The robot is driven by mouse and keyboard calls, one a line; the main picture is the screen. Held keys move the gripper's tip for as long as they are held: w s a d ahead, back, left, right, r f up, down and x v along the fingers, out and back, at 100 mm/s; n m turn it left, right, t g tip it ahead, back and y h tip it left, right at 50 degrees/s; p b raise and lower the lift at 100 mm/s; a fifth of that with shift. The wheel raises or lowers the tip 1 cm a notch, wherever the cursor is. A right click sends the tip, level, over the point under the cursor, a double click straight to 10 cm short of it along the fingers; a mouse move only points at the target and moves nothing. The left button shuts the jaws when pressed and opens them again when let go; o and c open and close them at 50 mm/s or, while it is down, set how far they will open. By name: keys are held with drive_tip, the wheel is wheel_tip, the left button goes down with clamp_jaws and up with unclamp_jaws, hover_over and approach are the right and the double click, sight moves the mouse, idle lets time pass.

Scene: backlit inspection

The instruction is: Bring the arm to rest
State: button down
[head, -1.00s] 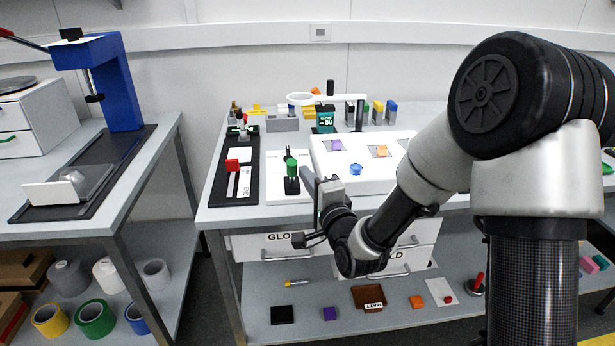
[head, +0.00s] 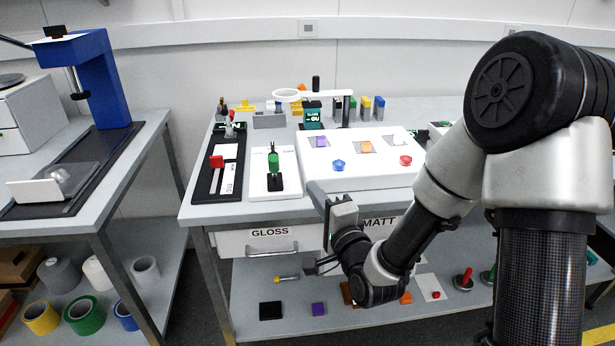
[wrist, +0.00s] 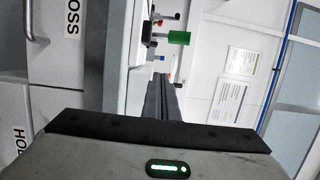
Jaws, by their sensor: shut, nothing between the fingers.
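My gripper (head: 314,188) is in front of the bench's front edge, beside the white panel and above the drawer fronts. Its fingers point up and away from me. In the wrist view the dark fingers (wrist: 162,95) lie together, with nothing between them. My arm bends down from the right side of the head view to the gripper. The GLOSS drawer (head: 262,246) is left of the gripper, and the MATT drawer (head: 384,228) is partly hidden behind my arm.
A lower shelf (head: 245,327) carries small items. A side table (head: 112,180) with a blue press (head: 105,85) stands left, across a floor gap.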

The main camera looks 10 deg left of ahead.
drive_tip(key=shift+s+d+f, duration=0.2)
drive_tip(key=shift+s+d, duration=0.15)
drive_tip(key=shift+s, duration=0.2)
